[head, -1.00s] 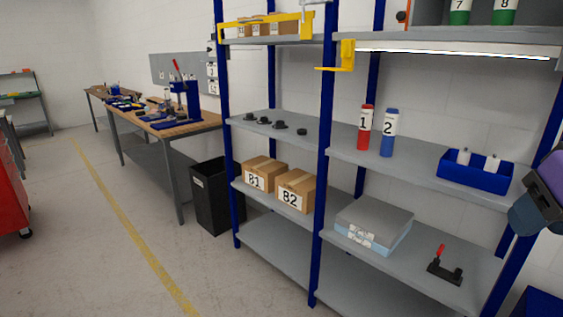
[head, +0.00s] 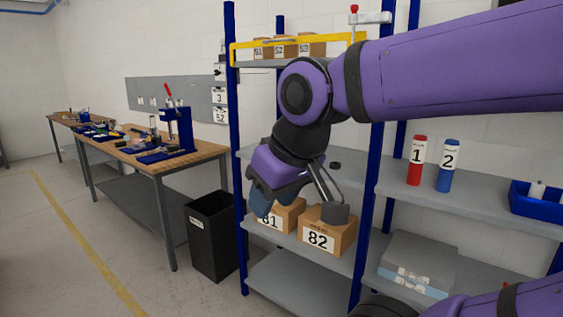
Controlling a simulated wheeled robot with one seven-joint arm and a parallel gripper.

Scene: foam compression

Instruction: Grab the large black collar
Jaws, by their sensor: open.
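A small black round piece (head: 335,165) lies on the middle shelf of the blue-posted rack, just right of my gripper. I cannot tell from its size whether it is the large collar. The other black pieces of that row are hidden behind my arm and gripper. My gripper (head: 300,208) is open, with its fingers spread and pointing down. It hangs in front of the middle shelf, and its fingertips overlap the boxes below in the picture. I see nothing between the fingers.
Cardboard boxes 81 (head: 288,214) and 82 (head: 327,232) stand on the shelf below. A blue rack post (head: 368,230) rises right of my gripper. Red bottle 1 (head: 415,170) and blue bottle 2 (head: 446,178) stand further right. A black bin (head: 213,245) stands left of the rack.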

